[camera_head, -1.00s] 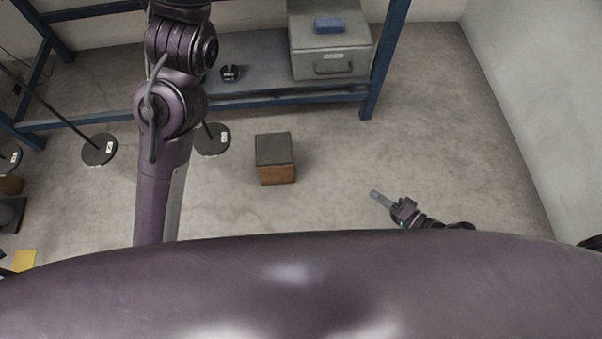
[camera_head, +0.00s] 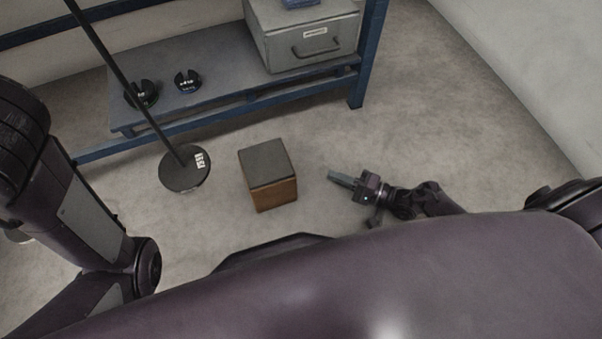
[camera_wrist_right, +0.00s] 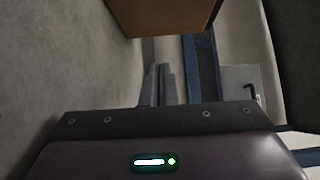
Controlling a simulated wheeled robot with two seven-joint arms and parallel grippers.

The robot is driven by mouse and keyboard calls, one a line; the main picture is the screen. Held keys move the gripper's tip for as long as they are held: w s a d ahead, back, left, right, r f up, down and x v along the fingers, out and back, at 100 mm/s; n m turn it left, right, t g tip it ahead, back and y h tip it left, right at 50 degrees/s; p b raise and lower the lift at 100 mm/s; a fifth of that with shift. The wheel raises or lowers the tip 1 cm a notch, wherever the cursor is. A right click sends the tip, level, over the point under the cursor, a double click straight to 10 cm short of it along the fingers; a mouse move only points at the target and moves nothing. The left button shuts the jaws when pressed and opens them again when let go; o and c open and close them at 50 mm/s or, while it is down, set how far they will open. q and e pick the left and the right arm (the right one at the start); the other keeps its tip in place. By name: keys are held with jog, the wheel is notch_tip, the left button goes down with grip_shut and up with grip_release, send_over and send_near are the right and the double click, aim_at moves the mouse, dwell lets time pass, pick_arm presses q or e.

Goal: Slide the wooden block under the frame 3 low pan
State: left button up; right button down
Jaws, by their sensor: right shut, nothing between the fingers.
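The wooden block (camera_head: 272,190), brown-sided with a dark top, stands upright on the floor near the middle of the head view. It also shows at the top of the right wrist view (camera_wrist_right: 160,18). A black round pan (camera_head: 180,178) with a white label and a slanting dark rod is left of the block, apart from it. The label is too small to read. My right gripper (camera_head: 333,175) is shut and empty, right of the block with a short gap. Its fingers show in the wrist view (camera_wrist_right: 160,85). My left gripper is not in view.
A blue bench frame (camera_head: 358,85) with a grey shelf (camera_head: 215,98) stands behind. The shelf holds a grey metal box (camera_head: 310,45) and two black slotted weights (camera_head: 188,80).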

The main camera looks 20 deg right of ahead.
jog(key=b+x, duration=0.2)
jog(key=x, duration=0.4)
jog(key=shift+f, duration=0.2)
jog(key=a+b, duration=0.1)
jog(key=a, duration=0.2)
jog(key=shift+a, duration=0.2)
jog(key=shift+a+r+b, duration=0.15)
jog(key=shift+a+b, duration=0.15)
jog(key=shift+a, duration=0.1)
